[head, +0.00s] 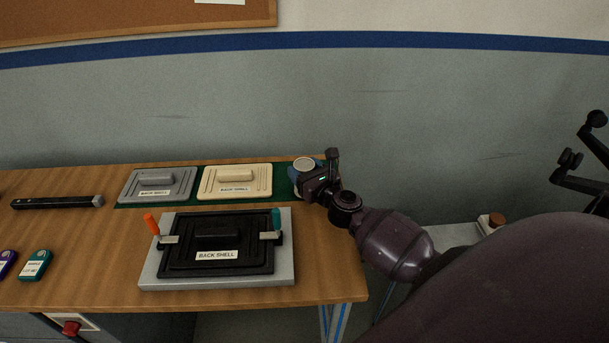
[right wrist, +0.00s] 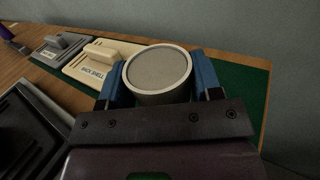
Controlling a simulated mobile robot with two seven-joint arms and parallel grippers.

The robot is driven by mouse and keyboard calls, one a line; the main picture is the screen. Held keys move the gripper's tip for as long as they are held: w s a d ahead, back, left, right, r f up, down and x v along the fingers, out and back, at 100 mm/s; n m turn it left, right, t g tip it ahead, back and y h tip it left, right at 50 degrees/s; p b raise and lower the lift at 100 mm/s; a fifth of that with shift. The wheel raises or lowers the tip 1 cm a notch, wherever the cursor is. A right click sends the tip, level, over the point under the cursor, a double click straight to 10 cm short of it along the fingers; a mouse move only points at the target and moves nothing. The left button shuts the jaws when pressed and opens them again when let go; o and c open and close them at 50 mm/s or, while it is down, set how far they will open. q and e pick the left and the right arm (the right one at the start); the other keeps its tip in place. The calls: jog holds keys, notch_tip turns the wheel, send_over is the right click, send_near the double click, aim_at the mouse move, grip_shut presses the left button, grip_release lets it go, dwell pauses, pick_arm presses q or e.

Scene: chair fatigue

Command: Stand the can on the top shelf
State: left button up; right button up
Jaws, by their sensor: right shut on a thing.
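The can (head: 304,164) is at the back right corner of the wooden table, with its round pale top facing up. My right gripper (head: 309,174) is shut on it. In the right wrist view the can (right wrist: 158,70) sits between the two blue fingers, upright or nearly so. Its lower part is hidden by the gripper, so I cannot tell whether it touches the green mat below. No shelf shows in either view. My left gripper is not in view.
A grey back shell (head: 157,180) and a cream one (head: 236,177) lie on the green mat (head: 284,186), left of the can. A black back shell is clamped in a grey fixture (head: 217,279) in front. A wall stands behind the table (head: 329,268).

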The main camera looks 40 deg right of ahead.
jog(key=shift+f, duration=0.25)
jog(key=shift+f, duration=0.1)
jog(key=o, duration=1.1)
